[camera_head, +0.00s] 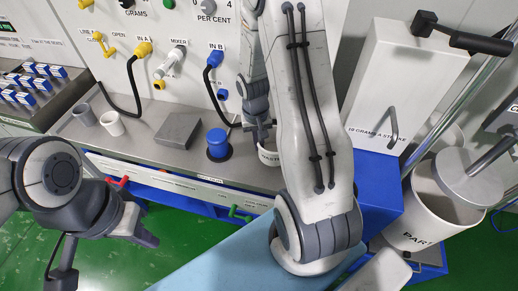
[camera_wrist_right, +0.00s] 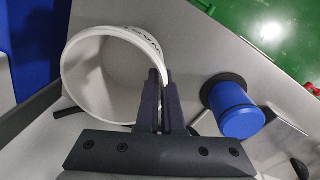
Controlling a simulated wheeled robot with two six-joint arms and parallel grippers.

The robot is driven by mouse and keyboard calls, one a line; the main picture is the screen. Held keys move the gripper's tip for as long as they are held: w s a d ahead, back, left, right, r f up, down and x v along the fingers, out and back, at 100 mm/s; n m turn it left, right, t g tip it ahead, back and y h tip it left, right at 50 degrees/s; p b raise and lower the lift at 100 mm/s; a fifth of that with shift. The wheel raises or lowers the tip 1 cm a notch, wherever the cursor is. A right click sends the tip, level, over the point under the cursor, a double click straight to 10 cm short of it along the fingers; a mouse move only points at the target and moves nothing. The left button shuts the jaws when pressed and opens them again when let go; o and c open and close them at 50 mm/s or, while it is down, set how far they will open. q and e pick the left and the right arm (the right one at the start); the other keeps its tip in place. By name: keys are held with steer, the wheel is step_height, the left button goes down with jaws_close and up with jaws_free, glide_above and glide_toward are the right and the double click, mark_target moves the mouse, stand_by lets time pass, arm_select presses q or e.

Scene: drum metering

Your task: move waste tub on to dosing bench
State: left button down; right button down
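The waste tub (camera_head: 268,158) is a small white round tub with dark lettering, at the front right of the grey dosing bench (camera_head: 150,143). My right arm hides part of it in the head view. My right gripper (camera_head: 261,134) is at the tub's rim. In the right wrist view, its two dark fingers (camera_wrist_right: 164,100) are close together with the rim of the open, empty-looking tub (camera_wrist_right: 72,75) between them. Whether the tub rests on the bench or hangs just above it is unclear. My left gripper (camera_head: 146,228) is in front of the bench, away from the tub; its opening is unclear.
A blue knob (camera_head: 218,142) stands on the bench left of the tub, also in the right wrist view (camera_wrist_right: 238,108). A grey block (camera_head: 178,131) and two small cups (camera_head: 112,123) are further left. A white drum (camera_head: 430,215) and a tall dispenser (camera_head: 400,80) stand right.

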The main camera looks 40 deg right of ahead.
steer(key=shift+f, duration=1.75)
steer(key=shift+f, duration=0.15)
steer(key=shift+f, duration=0.15)
steer(key=c, duration=1.1)
jaws_free()
steer(key=shift+o, duration=0.2)
steer(key=shift+r, duration=0.2)
